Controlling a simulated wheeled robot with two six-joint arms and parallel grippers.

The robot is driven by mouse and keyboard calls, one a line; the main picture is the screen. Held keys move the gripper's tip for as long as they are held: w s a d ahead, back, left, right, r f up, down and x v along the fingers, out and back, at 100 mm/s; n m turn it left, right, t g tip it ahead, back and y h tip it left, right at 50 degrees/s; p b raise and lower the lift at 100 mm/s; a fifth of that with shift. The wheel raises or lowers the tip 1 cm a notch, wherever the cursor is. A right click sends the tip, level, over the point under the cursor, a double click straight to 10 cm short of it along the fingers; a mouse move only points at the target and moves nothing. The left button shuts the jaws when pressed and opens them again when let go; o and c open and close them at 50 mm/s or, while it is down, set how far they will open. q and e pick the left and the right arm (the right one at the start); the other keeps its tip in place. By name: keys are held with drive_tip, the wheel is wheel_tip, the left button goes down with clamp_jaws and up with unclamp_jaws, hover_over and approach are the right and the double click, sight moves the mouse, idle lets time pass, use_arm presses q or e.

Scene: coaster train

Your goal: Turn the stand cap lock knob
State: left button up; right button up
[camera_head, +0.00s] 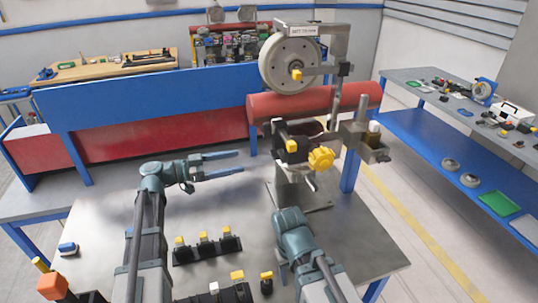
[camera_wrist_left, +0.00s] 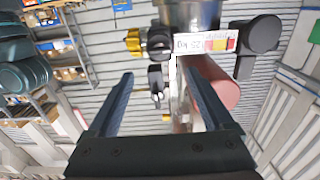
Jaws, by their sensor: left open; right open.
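A grey stand (camera_head: 297,185) rises from the table, with a round grey wheel (camera_head: 282,66) at its top. A lobed yellow knob (camera_head: 320,158) sits on the stand's mid-height assembly; I cannot tell for sure that it is the cap lock knob. A yellow knob (camera_wrist_left: 133,41) also shows in the left wrist view. My left gripper (camera_head: 240,162) is open and empty, left of the stand and apart from it. My right gripper (camera_head: 292,235) is low in front of the stand; its fingers are mostly hidden.
Racks with yellow-topped pieces (camera_head: 208,248) stand on the table between my arms. A red cylinder (camera_head: 355,95) lies behind the stand. A blue and red bench (camera_head: 130,120) is at the back left. A side bench (camera_head: 450,125) with tools is at the right.

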sight(276, 154)
use_arm(q)
drive_tip(key=x, duration=1.1)
drive_tip(key=shift+d, duration=0.3)
drive_tip(key=shift+c, duration=0.3)
clamp_jaws()
drive_tip(key=shift+w+n, duration=0.1)
drive_tip(key=shift+n, duration=0.2)
drive_tip(key=shift+f+n, duration=0.1)
drive_tip(key=shift+n, duration=8.6)
